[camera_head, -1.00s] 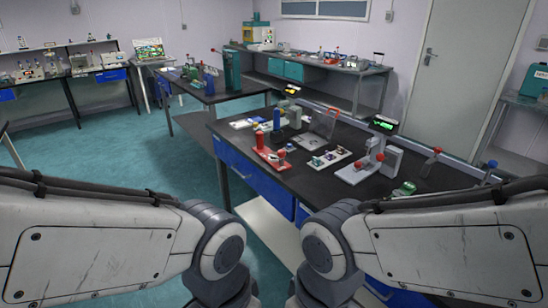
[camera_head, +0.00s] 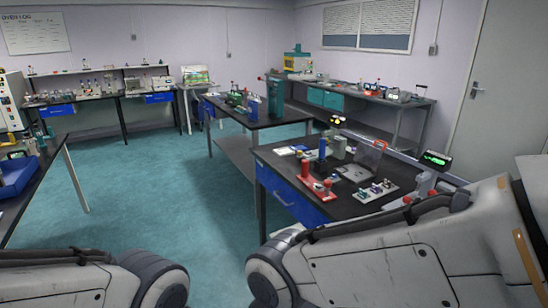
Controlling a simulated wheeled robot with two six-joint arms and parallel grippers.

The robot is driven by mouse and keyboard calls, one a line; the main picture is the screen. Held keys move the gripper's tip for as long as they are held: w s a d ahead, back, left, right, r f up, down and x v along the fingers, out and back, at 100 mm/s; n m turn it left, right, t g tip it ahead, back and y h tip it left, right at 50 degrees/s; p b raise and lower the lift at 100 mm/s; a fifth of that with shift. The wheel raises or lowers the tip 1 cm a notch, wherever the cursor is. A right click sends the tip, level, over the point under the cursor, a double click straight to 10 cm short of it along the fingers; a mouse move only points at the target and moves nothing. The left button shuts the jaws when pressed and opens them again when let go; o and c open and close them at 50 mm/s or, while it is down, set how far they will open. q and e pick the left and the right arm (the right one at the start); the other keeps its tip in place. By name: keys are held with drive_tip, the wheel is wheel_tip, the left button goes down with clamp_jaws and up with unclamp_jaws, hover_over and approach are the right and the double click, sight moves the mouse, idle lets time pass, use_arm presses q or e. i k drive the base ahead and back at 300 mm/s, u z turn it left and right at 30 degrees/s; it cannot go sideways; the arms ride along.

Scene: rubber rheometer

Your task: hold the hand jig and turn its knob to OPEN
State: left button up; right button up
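I cannot tell for sure which item is the hand jig, and no OPEN marking is readable. A red-based fixture (camera_head: 318,182) with red knobs sits at the near left of the right-hand black workbench (camera_head: 290,157). A blue cylinder (camera_head: 322,150) stands by its far end. A pale plate with several small knobbed parts (camera_head: 375,191) lies to its right. Only links of my two arms show along the bottom edge. Both grippers are outside the picture, so their hold is hidden.
A device with a green display (camera_head: 435,159) stands at the workbench's right. Another black table (camera_head: 255,118) stands behind. A dark bench with a blue tray (camera_head: 17,178) is at the left edge. Teal floor (camera_head: 150,185) is open between them. A grey door (camera_head: 490,90) is at the right.

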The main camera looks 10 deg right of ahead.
sight(327, 184)
drive_tip(key=u, duration=0.25)
drive_tip(key=i, duration=3.55)
drive_tip(key=z, duration=2.8)
